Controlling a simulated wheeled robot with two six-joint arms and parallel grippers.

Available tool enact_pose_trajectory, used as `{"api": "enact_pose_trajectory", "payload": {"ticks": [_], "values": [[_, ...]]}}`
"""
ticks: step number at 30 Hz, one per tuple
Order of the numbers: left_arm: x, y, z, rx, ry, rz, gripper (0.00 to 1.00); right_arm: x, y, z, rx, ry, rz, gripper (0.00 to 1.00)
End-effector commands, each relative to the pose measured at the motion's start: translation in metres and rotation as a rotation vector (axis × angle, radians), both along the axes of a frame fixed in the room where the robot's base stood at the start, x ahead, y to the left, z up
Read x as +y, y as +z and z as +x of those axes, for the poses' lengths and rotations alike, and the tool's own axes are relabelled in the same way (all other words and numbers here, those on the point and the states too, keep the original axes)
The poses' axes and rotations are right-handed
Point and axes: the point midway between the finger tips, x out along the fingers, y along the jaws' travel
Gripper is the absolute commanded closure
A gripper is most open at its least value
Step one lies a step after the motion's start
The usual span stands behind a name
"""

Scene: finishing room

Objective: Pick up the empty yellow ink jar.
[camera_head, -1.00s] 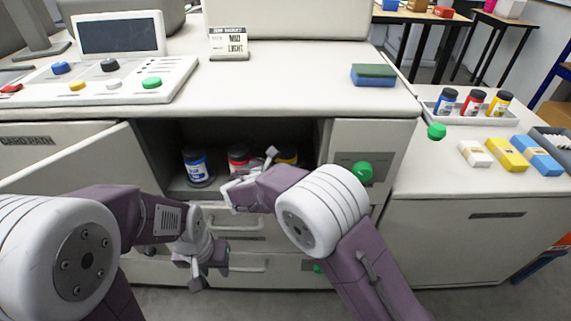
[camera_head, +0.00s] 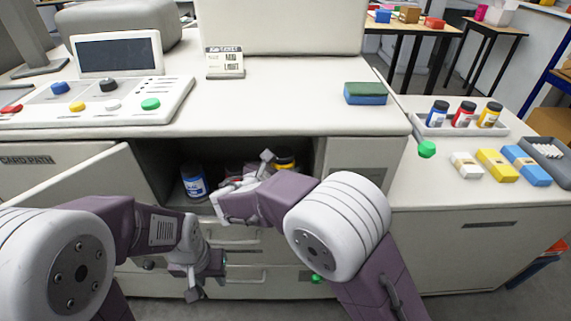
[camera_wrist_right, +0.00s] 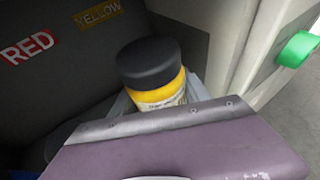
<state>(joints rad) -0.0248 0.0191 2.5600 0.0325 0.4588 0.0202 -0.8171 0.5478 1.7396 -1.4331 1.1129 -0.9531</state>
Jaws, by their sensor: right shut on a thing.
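The yellow ink jar (camera_head: 285,155) with its black lid stands in the open compartment under the counter, partly hidden by my right arm. In the right wrist view the jar (camera_wrist_right: 158,92) is upright, with pale grey finger parts on both sides of it. My right gripper (camera_head: 262,168) reaches into the compartment and is shut on this jar; its fingertips are mostly hidden. I cannot tell whether the jar is empty. My left gripper (camera_head: 200,275) hangs in front of the drawers, away from the jar; its jaw gap is not clear.
A blue jar (camera_head: 194,182) stands at the compartment's left; a red jar (camera_head: 250,168) is mostly hidden. An open door (camera_head: 85,185) is at left. "RED" (camera_wrist_right: 28,47) and "YELLOW" (camera_wrist_right: 98,13) labels mark the compartment. A tray (camera_head: 455,128) at right holds more jars.

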Motion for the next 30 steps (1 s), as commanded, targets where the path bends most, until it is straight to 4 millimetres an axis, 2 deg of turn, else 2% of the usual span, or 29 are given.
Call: {"api": "enact_pose_trajectory", "payload": {"ticks": [9, 15, 21, 30], "values": [[0.0, 0.008, 0.0, 0.0, 0.0, 0.0, 0.64, 0.002, 0.002, -0.094, 0.0, 0.009, 0.0, 0.89], [0.0, 0.012, 0.0, 0.0, 0.0, 0.0, 0.64, 0.001, 0.002, -0.144, -0.002, 0.006, 0.0, 0.89], [0.0, 0.014, 0.0, 0.0, 0.0, 0.0, 0.64, 0.0, 0.001, -0.163, -0.002, 0.001, 0.001, 0.89], [0.0, 0.014, 0.0, 0.0, 0.0, 0.0, 0.64, 0.0, 0.0, -0.165, -0.001, 0.001, 0.001, 0.89]]}}
